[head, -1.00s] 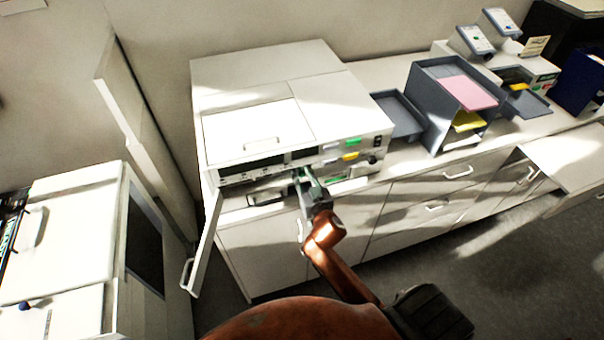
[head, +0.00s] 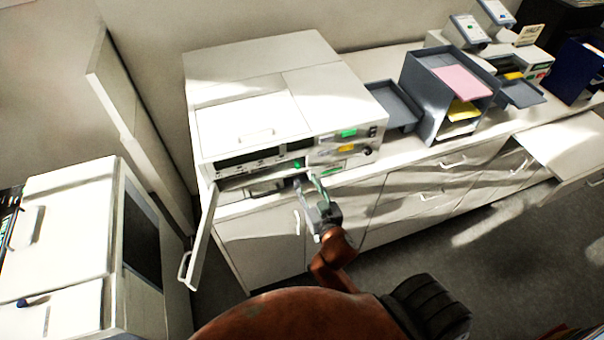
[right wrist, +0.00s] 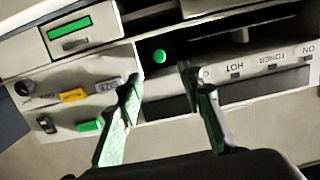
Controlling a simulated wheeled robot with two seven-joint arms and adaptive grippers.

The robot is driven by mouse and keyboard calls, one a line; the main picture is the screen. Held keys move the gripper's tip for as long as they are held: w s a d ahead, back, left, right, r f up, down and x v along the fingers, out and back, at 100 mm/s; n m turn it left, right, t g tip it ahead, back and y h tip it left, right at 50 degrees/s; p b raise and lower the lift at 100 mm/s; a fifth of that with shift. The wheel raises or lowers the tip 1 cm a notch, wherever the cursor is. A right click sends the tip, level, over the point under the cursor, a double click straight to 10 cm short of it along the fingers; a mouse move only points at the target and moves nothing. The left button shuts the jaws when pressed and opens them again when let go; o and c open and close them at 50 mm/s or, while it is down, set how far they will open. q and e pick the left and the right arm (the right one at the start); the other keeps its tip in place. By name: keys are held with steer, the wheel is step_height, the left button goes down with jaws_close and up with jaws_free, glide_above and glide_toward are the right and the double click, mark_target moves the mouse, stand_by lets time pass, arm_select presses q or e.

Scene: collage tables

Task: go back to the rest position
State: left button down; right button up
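My right gripper (head: 312,183) is in front of the open lower front of a white office machine (head: 262,112). In the right wrist view its two fingers (right wrist: 160,85) stand apart with nothing between them. Behind the fingers, the right wrist view shows a green round button (right wrist: 159,56), a dark opening, and a panel with the words HOT, TONER and ON. I cannot tell the exact gap between the fingertips and the machine. My left gripper is not in view.
An open cabinet door (head: 200,238) sticks out left of my right gripper. A white cabinet (head: 65,235) stands at the left. A grey paper sorter (head: 432,105) with pink and yellow sheets is on the counter. An open drawer (head: 572,150) juts out at the right. Floor is clear at the lower right.

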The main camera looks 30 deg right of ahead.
step_height(320, 180, down, 29)
steer(key=s+a+n+g+y+b, duration=0.2)
steer(key=g+b, duration=0.1)
steer(key=g, duration=0.1)
steer(key=s+f+n+g+b, duration=0.1)
steer(key=s+f, duration=0.2)
steer(key=f, duration=0.4)
steer(key=s+f+g+y+b, duration=0.1)
steer(key=s+f+g, duration=0.15)
steer(key=f, duration=0.55)
steer(key=s+f+n+b, duration=0.1)
steer(key=s+f, duration=0.3)
steer(key=f, duration=0.3)
steer(key=s+f+g+b, duration=0.2)
steer(key=s+f+g, duration=0.2)
steer(key=s+f, duration=1.3)
steer(key=s+f+g+b, duration=0.1)
steer(key=s+f, duration=0.4)
steer(key=s, duration=0.3)
steer(key=s+d+f+g+b, duration=0.1)
steer(key=s+f+g, duration=0.1)
steer(key=s+f, duration=0.3)
steer(key=s, duration=0.4)
steer(key=shift+y, duration=0.4)
steer(key=shift+w, duration=0.1)
steer(key=shift+c, duration=0.8)
